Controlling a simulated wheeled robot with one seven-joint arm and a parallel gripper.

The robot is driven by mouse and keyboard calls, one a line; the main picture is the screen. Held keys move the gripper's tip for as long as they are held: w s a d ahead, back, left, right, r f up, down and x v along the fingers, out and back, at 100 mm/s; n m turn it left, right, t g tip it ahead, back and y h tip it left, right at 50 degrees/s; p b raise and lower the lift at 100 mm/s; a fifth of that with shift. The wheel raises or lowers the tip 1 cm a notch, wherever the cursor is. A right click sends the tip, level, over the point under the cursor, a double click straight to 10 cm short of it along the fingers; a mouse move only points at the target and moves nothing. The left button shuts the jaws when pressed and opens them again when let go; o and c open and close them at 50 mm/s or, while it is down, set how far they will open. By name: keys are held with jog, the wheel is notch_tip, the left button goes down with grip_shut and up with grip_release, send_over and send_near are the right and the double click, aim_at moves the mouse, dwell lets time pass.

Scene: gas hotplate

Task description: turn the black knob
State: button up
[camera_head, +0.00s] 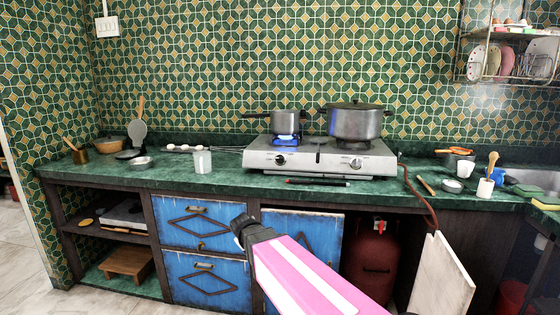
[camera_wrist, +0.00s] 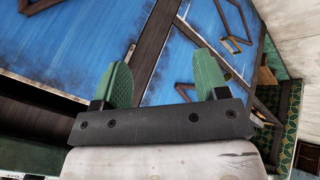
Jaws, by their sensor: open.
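The left knob (camera_head: 280,160) looks dark. The right knob (camera_head: 356,163) looks paler; its exact colour is hard to tell. A blue flame (camera_head: 286,139) shows under the pot on the left burner. My gripper (camera_head: 241,224) is below the counter edge, in front of the blue cupboards, lower and left of the knobs and apart from them. In the wrist view my gripper (camera_wrist: 164,78) is open and empty, its green pads spread before a blue door. No knob shows there.
A small pot (camera_head: 285,121) and a large lidded pot (camera_head: 354,122) stand on the hotplate. A white cup (camera_head: 202,161) stands to its left. A red gas cylinder (camera_head: 371,262) is below, beside an open white door (camera_head: 440,279). A hose (camera_head: 417,190) hangs at the right.

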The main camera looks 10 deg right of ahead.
jog(key=w+a+r+n+t, duration=0.45)
jog(key=a+r, duration=0.35)
jog(key=a, duration=0.5)
jog(key=n+t+h, duration=0.3)
jog(key=n+h, duration=0.6)
jog(key=n, duration=0.3)
send_near(278, 159)
jog(key=x, duration=1)
jog(key=c, duration=0.9)
